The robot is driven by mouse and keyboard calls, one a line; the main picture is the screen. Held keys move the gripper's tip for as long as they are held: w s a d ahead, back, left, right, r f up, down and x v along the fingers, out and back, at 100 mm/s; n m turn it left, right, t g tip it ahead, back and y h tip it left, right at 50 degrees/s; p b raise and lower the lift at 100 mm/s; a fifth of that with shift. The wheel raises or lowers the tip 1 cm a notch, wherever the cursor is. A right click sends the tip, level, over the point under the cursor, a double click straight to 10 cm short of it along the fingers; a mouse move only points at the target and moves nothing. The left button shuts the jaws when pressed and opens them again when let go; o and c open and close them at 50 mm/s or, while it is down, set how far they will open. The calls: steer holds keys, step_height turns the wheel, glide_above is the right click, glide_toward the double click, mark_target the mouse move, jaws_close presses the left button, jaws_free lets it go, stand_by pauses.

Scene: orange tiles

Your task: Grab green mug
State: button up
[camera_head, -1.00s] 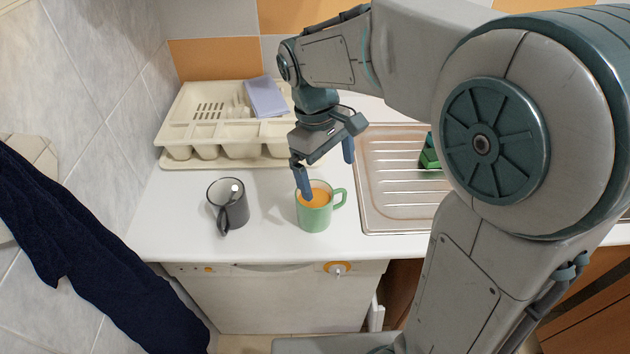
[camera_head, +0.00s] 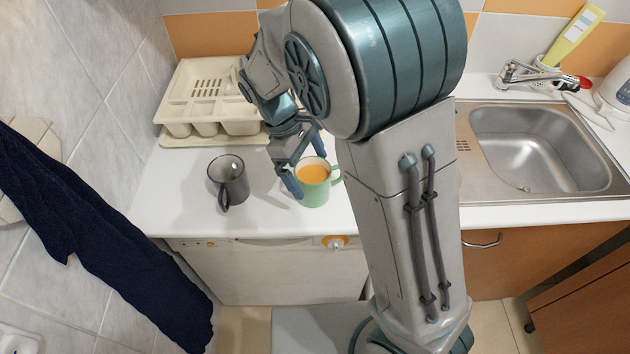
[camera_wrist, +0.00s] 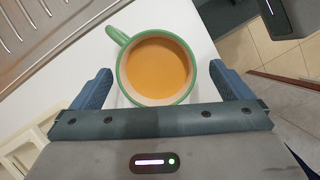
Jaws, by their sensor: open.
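The green mug (camera_head: 318,190) stands upright on the white counter, with orange liquid inside and its handle toward the right. In the wrist view the green mug (camera_wrist: 122,72) lies just ahead of and between the two blue fingers, its handle at the upper left. My gripper (camera_head: 307,178) is open around the mug in the head view, one finger at its left side and the other behind its rim. In the wrist view my gripper (camera_wrist: 163,92) shows gaps between both fingers and the mug. Whether a finger touches it is not clear.
A dark grey mug (camera_head: 230,182) stands left of the green mug. A cream dish rack (camera_head: 190,141) is behind. A metal sink (camera_head: 530,150) is at the right, partly behind my arm. A dark blue cloth (camera_head: 95,235) hangs at the left.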

mark_target(313, 174)
steer(key=p+x, duration=0.1)
steer(key=x, duration=0.4)
steer(key=shift+w+d+f, duration=0.1)
steer(key=shift+w, duration=0.05)
steer(key=shift+c, duration=0.3)
steer(key=c, duration=1.4)
steer(key=shift+r, duration=0.2)
